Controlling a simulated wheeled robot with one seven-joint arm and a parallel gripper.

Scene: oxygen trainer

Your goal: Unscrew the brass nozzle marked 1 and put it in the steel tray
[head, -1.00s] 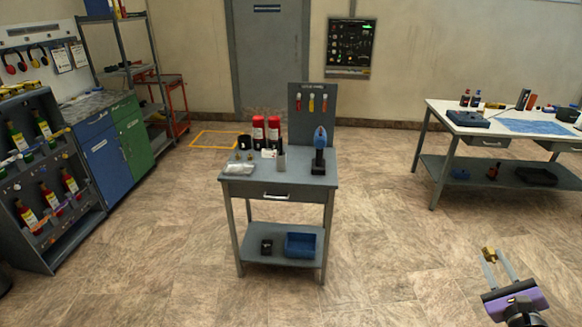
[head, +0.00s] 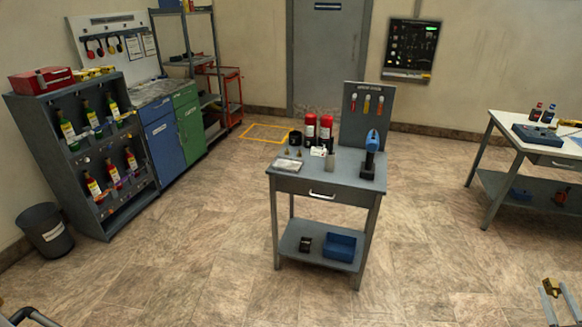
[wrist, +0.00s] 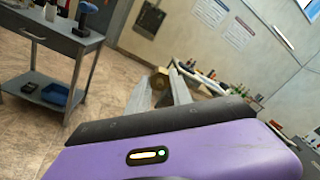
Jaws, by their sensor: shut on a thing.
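My gripper (head: 551,291) is at the lower right edge of the head view, shut on a small brass nozzle (head: 551,285). The nozzle also shows between the fingertips in the wrist view (wrist: 159,79). Its mark cannot be read. A small, flat, silvery tray (head: 288,164), which looks like the steel tray, lies on the front left of the grey workbench top. My gripper is well apart from it, to the right, over open floor. Small brass-coloured pieces stand behind the tray, too small to tell apart.
The grey workbench (head: 322,182) also holds red cylinders (head: 325,130), a black cup and a blue drill (head: 371,150). A rack of bottles (head: 70,170) and a bin (head: 47,232) stand left, a white table (head: 520,140) right. Floor around the workbench is clear.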

